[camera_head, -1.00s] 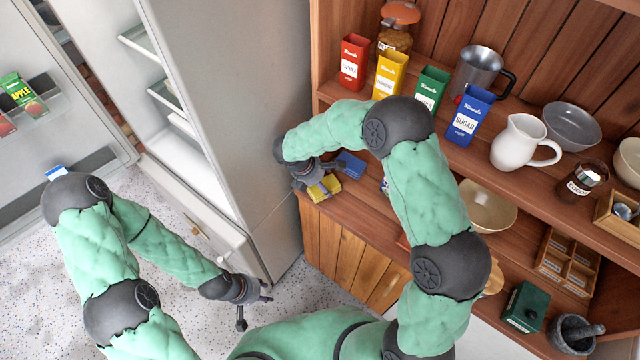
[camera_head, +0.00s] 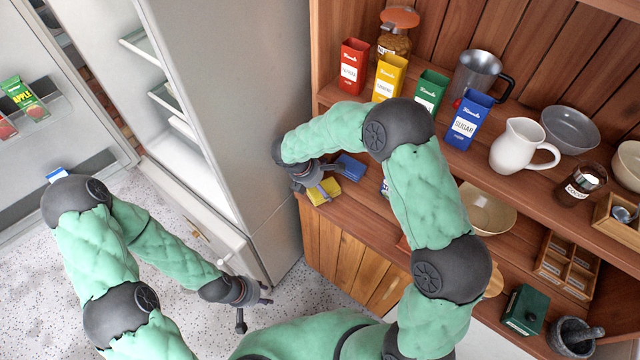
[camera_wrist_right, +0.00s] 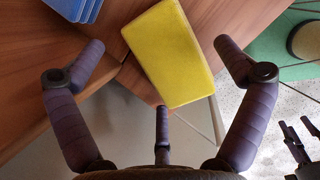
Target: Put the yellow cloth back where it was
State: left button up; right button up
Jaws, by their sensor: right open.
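The yellow cloth (camera_head: 322,193), a flat folded rectangle, is at the left front corner of the wooden counter (camera_head: 365,218). In the right wrist view the yellow cloth (camera_wrist_right: 172,50) lies across the counter's edge, its near end by the corner. My right gripper (camera_head: 318,184) is over it and partly hides it in the head view. In the wrist view the right gripper's fingers (camera_wrist_right: 158,50) are spread wide, one on each side of the cloth, with gaps showing. My left gripper (camera_head: 254,304) is low by the fridge, its fingers apart and empty.
A blue block-like item (camera_head: 351,167) lies on the counter just behind the cloth. The fridge (camera_head: 235,110) stands open close to the left. Coloured tins, a white jug (camera_head: 520,143) and bowls stand on the shelf and counter to the right.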

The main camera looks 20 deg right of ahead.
jog(key=p+v, duration=0.3)
jog(key=v, duration=0.8)
jog(key=shift+p, duration=0.35)
jog(key=shift+a+r, duration=0.1)
jog(key=shift+a, duration=0.05)
